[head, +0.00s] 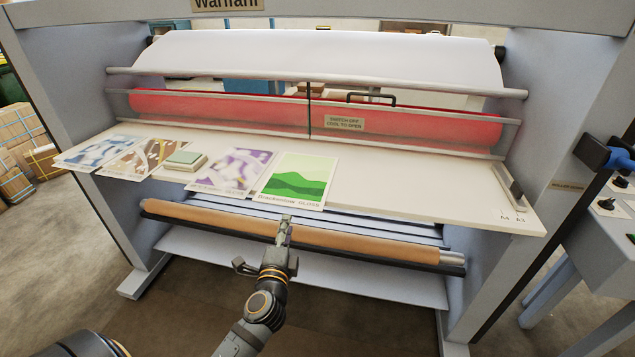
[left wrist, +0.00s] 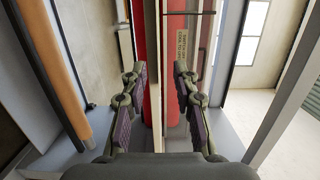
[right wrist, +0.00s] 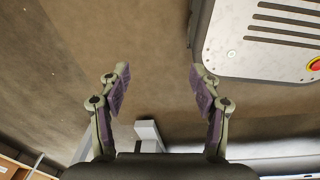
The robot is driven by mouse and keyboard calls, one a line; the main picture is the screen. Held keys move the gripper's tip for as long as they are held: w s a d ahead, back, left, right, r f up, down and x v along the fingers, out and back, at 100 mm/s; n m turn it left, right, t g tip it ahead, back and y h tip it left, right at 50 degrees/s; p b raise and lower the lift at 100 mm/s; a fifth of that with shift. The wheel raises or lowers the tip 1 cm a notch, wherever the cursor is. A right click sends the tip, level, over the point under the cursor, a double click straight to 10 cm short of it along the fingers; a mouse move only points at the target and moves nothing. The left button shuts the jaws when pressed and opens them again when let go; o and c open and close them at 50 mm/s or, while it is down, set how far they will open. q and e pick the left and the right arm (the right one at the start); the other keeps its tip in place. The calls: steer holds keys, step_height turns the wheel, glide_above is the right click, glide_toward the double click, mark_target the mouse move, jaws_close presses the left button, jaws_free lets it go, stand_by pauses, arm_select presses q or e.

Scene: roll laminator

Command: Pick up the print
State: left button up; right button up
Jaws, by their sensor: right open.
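The green print (head: 295,181), with a hill picture, lies flat at the front edge of the pale feed table (head: 420,190). A purple and white print (head: 232,169), a brown one (head: 141,157) and a blue and white one (head: 97,151) lie to its left. My left gripper (head: 285,222) is just in front of the table edge, below the green print in the picture. In the left wrist view its fingers (left wrist: 155,85) are apart, with the table seen nearly edge-on between them; no print shows clearly there. My right gripper (right wrist: 159,82) is open and empty over brown floor.
A small pale green-topped block (head: 185,160) sits among the prints. A brown roller (head: 350,244) runs below the table edge. A red roller (head: 220,107) lies behind a clear guard. A guide (head: 510,186) stands at the table's right end. The table's right half is mostly clear.

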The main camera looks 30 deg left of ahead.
mark_target(291, 203)
arm_select(q)
steer(key=p+x, duration=0.3)
steer(key=x, duration=0.7)
steer(key=shift+w+a, duration=0.1)
steer(key=shift+a, duration=0.15)
steer(key=shift+w+a+f, duration=0.1)
steer(key=shift+w+f, duration=0.05)
steer(key=shift+c, duration=1.2)
jaws_close()
arm_select(e)
steer(key=shift+w+d+r, duration=0.2)
steer(key=shift+w+r, duration=0.2)
steer(key=shift+r, duration=0.4)
steer(key=shift+w+d+r, duration=0.15)
steer(key=shift+w+r, duration=0.2)
steer(key=shift+r, duration=0.45)
